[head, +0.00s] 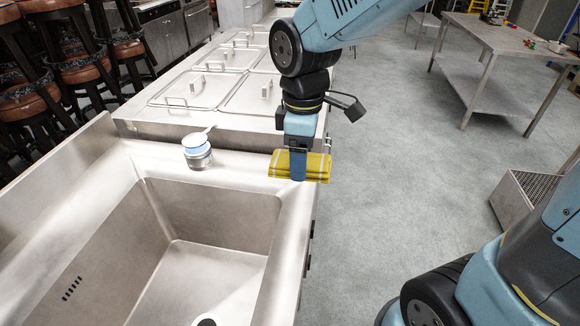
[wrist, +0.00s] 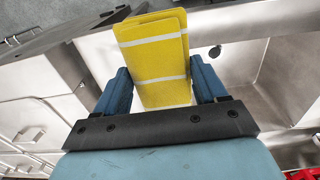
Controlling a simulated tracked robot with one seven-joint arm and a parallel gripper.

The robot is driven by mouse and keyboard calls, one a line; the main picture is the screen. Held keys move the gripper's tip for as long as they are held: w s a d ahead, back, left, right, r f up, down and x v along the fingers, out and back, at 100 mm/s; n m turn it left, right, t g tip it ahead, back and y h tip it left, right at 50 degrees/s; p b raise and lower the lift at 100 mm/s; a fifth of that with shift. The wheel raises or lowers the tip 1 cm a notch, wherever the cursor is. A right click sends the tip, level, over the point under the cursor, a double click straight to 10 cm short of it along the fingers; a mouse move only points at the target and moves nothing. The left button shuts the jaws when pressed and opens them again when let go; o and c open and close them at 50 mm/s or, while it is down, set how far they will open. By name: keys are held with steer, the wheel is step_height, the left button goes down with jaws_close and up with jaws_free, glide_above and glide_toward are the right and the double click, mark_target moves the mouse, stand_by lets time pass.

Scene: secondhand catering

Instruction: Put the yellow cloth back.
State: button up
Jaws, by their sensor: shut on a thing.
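The yellow cloth (head: 316,167) is folded and has white stripes. My gripper (head: 298,168) is shut on it at the right rim of the steel sink (head: 215,205). In the wrist view the cloth (wrist: 155,57) stands out between the two blue fingers of my gripper (wrist: 162,92). I cannot tell whether the cloth touches the rim below it.
A small jar (head: 198,156) with a white spoon-like thing on top stands on the sink's back ledge. Lidded steel pans (head: 195,88) fill the counter behind. A steel table (head: 500,38) stands at the back right. The grey floor between is clear.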

steer(key=w+f, duration=0.2)
steer(key=w, duration=0.1)
steer(key=w+a+f, duration=0.1)
steer(key=w+f, duration=0.2)
steer(key=w, duration=0.1)
steer(key=w+a+f, duration=0.1)
steer(key=w+f, duration=0.2)
steer(key=shift+w+a, duration=0.15)
steer(key=shift+w, duration=0.25)
steer(key=shift+w+a+f, duration=0.1)
steer(key=shift+w+f, duration=0.5)
steer(key=shift+f, duration=1.5)
steer(key=o, duration=1)
